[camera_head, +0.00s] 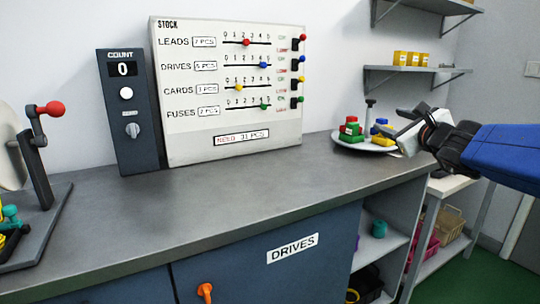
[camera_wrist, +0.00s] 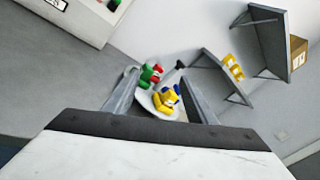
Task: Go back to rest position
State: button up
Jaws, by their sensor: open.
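My gripper (camera_head: 408,134) is at the right in the head view, at the end of my blue arm. It is open, with its fingers beside the round plate (camera_head: 372,146) at the counter's right end. The plate holds several red, green, blue and yellow pieces. In the wrist view the gripper's fingers (camera_wrist: 155,100) frame the plate and its coloured pieces (camera_wrist: 165,98), with nothing seen held between them. Whether the fingers touch the plate cannot be told.
A white STOCK board (camera_head: 232,90) and a dark COUNT box (camera_head: 128,112) stand on the grey counter (camera_head: 190,205). A red-knobbed lever device (camera_head: 38,160) is at the left. Wall shelves (camera_head: 415,69) hold yellow boxes. The counter's middle is clear.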

jog(key=s+a+f+n+g+y, duration=0.4)
jog(key=s+a+f+n+g, duration=0.4)
jog(key=s+a+f+n, duration=0.8)
jog(key=s+d+f+n+g+h, duration=0.2)
jog(key=s+d+f+n+h, duration=0.1)
jog(key=s+d+f+n, duration=0.2)
jog(key=s+d+f+n+g+h, duration=0.2)
jog(key=s+d+f+n, duration=0.4)
jog(key=s+f, duration=0.4)
jog(key=shift+s+f+n+g+h, duration=0.15)
jog(key=shift+s+n+g+h, duration=0.35)
jog(key=shift+s, duration=0.7)
